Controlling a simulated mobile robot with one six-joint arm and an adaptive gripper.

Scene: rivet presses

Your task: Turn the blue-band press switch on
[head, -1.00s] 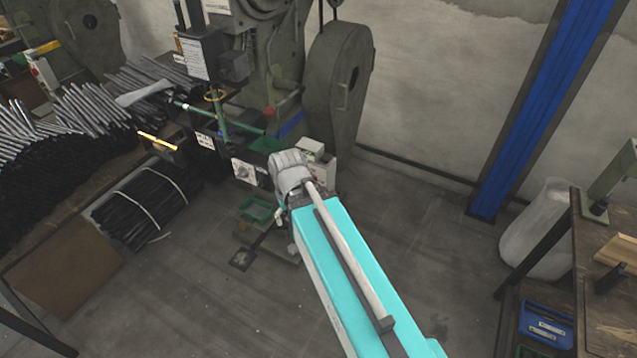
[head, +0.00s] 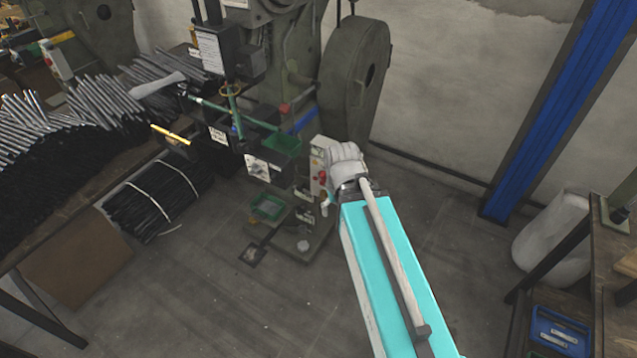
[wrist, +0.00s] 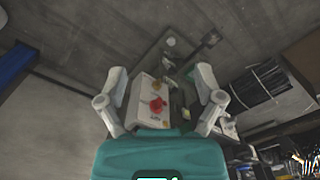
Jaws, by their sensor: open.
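The green-grey press (head: 305,50) stands at the back centre in the head view, with a blue strip (head: 303,121) on its side. A pale switch box (head: 317,158) with a red knob stands low on it, partly covered by my wrist. In the wrist view the box (wrist: 143,94) and its red knob (wrist: 157,104) lie between my spread fingers. My gripper (wrist: 162,80) is open and empty; I cannot tell how far it is from the box. In the head view my gripper (head: 335,197) is mostly hidden behind my arm. The switch's setting is too small to read.
A bench with piles of dark rods (head: 60,135) and a tied rod bundle (head: 157,197) lie to the left. Another press switch box (head: 56,60) shows far left. A blue pillar (head: 545,110), white sack (head: 550,238) and workbench (head: 615,270) stand right.

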